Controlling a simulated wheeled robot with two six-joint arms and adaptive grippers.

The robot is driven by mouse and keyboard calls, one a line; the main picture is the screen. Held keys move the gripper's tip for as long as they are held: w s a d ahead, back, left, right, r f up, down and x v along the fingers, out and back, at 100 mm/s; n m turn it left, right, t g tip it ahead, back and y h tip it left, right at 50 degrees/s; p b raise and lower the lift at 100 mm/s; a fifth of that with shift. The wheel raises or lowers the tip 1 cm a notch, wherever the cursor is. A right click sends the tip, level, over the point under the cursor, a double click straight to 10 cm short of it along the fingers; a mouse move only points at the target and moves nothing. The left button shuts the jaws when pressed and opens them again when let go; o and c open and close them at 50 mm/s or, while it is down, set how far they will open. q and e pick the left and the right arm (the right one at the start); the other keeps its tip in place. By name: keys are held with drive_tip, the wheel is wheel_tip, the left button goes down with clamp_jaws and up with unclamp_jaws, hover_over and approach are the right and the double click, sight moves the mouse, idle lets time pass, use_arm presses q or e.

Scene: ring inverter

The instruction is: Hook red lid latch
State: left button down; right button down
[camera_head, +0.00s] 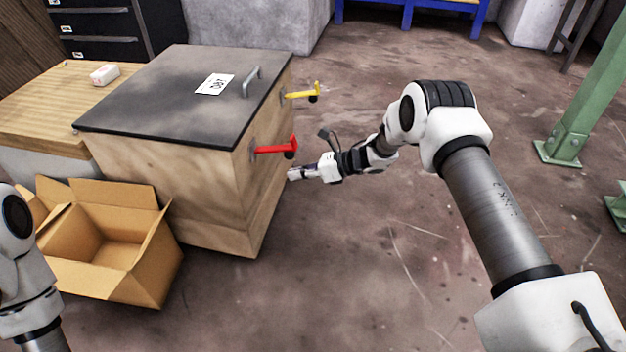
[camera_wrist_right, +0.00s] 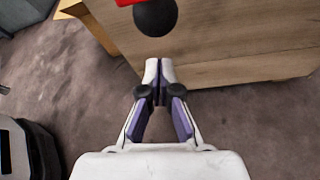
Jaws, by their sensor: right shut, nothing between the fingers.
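A wooden box (camera_head: 170,180) stands left of centre in the head view, with a dark lid (camera_head: 165,95) lying closed on top. A red latch (camera_head: 275,148) with a black knob sticks out from the box's right side. Its black knob (camera_wrist_right: 155,17) shows at the top of the right wrist view, beyond the fingertips. My right gripper (camera_head: 292,174) is shut and empty, just below the red latch and close to the box side; its fingertips (camera_wrist_right: 157,70) meet in the right wrist view. A yellow latch (camera_head: 303,94) sticks out farther back. My left gripper is outside the view.
An open cardboard box (camera_head: 110,245) sits on the floor in front of the wooden box. A wood-topped table (camera_head: 45,100) with a small white item (camera_head: 104,75) stands at left. A green post (camera_head: 585,100) is at right. The floor between is clear.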

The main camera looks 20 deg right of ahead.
sight(276, 149)
drive_tip(key=r, duration=0.3)
drive_tip(key=shift+w+d+r, duration=0.15)
drive_tip(key=shift+w+d, duration=0.05)
drive_tip(key=shift+w, duration=0.05)
